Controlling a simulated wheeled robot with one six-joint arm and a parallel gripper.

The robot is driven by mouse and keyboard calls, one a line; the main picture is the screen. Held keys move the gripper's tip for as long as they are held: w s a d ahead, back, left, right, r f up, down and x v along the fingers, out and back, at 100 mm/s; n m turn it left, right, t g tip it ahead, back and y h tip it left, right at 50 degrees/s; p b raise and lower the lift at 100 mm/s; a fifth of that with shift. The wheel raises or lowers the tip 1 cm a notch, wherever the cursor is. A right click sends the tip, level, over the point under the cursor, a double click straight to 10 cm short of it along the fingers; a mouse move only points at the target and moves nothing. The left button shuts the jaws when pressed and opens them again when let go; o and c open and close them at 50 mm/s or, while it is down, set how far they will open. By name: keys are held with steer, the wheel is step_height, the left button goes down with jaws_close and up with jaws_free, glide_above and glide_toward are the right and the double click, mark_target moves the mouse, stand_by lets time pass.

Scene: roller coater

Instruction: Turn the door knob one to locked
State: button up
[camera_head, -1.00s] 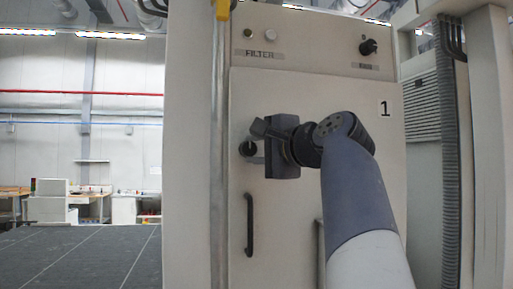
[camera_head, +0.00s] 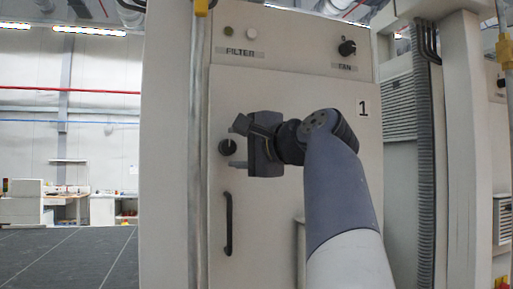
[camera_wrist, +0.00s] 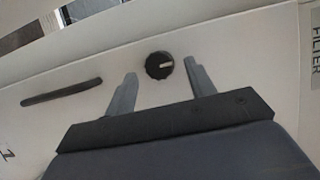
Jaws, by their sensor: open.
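The door knob (camera_head: 227,147) is a round black knob with a light mark, on the pale cabinet door (camera_head: 290,215) labelled 1. In the wrist view my gripper (camera_wrist: 160,75) has one grey finger on each side of the knob. I cannot tell whether either finger touches it.
A black vertical handle (camera_head: 228,224) is below the knob on the same door. Above the door is a panel with a FAN knob (camera_head: 347,48), a FILTER label (camera_head: 240,52) and two small round buttons. A metal post (camera_head: 198,150) runs along the door's left edge.

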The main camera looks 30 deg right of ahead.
steer(key=s+d+b, duration=0.1)
steer(key=s+b, duration=0.1)
steer(key=s, duration=0.7)
steer(key=shift+s, duration=0.3)
steer(key=shift+w, duration=0.1)
steer(key=shift+w+a+p, duration=0.2)
steer(key=shift+w+p, duration=0.25)
steer(key=shift+w, duration=1.3)
steer(key=shift+w+a+p, duration=0.2)
steer(key=shift+w+p, duration=0.2)
steer(key=shift+w, duration=1.4)
steer(key=shift+w+a+p, duration=0.2)
steer(key=shift+w+p, duration=0.25)
steer(key=shift+w, duration=1.3)
